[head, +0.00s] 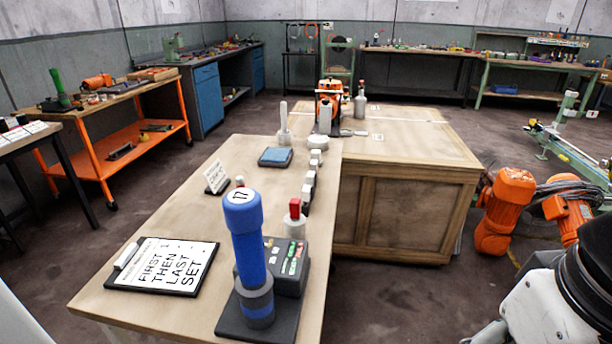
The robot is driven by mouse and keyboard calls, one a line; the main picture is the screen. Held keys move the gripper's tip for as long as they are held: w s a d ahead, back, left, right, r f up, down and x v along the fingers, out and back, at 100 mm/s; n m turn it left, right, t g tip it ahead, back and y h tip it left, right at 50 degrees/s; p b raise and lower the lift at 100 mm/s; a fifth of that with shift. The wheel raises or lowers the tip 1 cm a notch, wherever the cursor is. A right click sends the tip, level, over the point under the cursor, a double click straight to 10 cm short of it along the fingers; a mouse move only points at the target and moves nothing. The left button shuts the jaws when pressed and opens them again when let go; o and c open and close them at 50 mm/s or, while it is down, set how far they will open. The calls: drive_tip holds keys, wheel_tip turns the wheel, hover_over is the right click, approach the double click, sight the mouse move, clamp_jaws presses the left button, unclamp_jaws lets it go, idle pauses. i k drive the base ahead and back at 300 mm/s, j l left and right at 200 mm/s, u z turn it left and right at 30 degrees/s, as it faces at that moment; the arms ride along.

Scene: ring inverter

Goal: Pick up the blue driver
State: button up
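The blue driver (248,240) stands upright at the near end of the wooden table, large in the head view. It has a wide round blue cap marked with a number that looks like 17, and a long blue shaft. Its lower end sits in a grey round holder (256,306) with a blue band, on a dark base plate. A part of my arm (545,305), white and black, shows at the lower right, well away from the driver. My gripper's fingers are not in view.
A clipboard (162,266) reading "FIRST THEN LAST SET" lies left of the driver. A dark control box (287,262) stands close behind it at right, near a red-topped piece (294,210). Orange machinery (503,205) stands right of the wooden cabinet (400,215).

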sight(243, 212)
drive_tip(key=u, duration=0.8)
drive_tip(key=k+l+u, duration=0.2)
drive_tip(key=l+u, duration=0.2)
drive_tip(key=k+l+u, duration=0.25)
drive_tip(key=l+u, duration=0.15)
drive_tip(key=l, duration=0.2)
drive_tip(key=k+l+u, duration=0.4)
drive_tip(key=i, duration=0.1)
